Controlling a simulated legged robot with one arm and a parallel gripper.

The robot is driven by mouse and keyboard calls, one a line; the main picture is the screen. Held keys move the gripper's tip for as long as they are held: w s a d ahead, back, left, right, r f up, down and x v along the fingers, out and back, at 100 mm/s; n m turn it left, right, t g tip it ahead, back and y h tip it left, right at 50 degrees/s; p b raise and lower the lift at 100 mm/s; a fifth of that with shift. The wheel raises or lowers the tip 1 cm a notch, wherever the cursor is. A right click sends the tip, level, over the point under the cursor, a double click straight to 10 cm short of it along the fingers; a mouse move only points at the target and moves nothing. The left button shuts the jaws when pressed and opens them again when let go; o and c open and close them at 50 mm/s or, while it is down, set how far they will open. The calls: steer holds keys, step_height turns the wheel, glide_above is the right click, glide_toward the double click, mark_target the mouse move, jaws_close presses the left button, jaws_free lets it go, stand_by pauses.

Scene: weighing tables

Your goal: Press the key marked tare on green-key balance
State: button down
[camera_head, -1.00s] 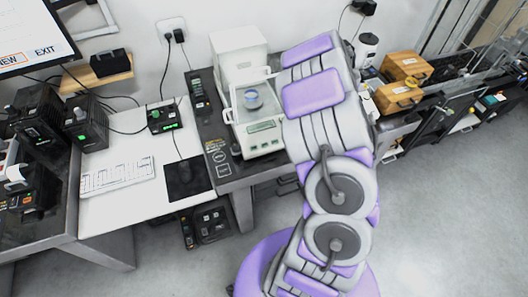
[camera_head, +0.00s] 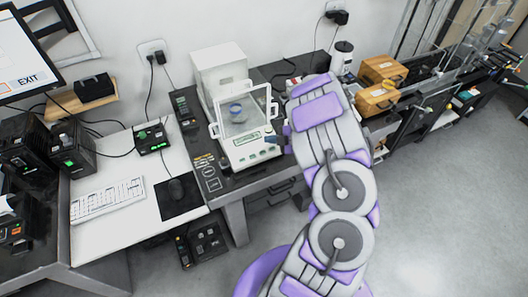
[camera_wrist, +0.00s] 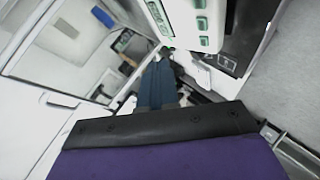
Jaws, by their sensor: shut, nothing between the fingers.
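The green-key balance (camera_head: 252,152) stands on the dark bench, a white unit with a clear-sided draft shield and a blue-rimmed dish (camera_head: 236,112) inside. Its front panel carries a green display and several keys. In the wrist view the balance panel (camera_wrist: 208,40) shows at the top, with a column of green keys (camera_wrist: 200,22); their markings are too small to read. My gripper (camera_wrist: 162,72) is shut and empty, its dark blue fingers just below and left of the panel, apart from the keys as far as I can tell.
A white box (camera_head: 218,68) stands behind the balance. The floor in front is open.

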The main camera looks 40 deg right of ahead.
mark_target(262, 152)
steer(key=f+b, duration=0.1)
steer(key=f, duration=0.1)
steer(key=w+f+b, duration=0.1)
steer(key=f, duration=0.2)
steer(key=w+f+b, duration=0.1)
steer(key=f, duration=0.2)
steer(key=shift+w+d+f, duration=0.1)
steer(key=shift+w+d, duration=0.1)
steer(key=shift+a+r, duration=0.2)
steer(key=shift+a, duration=0.55)
steer(key=shift+d+f, duration=0.15)
steer(key=shift+d, duration=0.45)
steer(key=shift+a, duration=0.45)
steer(key=shift+d, duration=0.35)
steer(key=shift+a, duration=0.25)
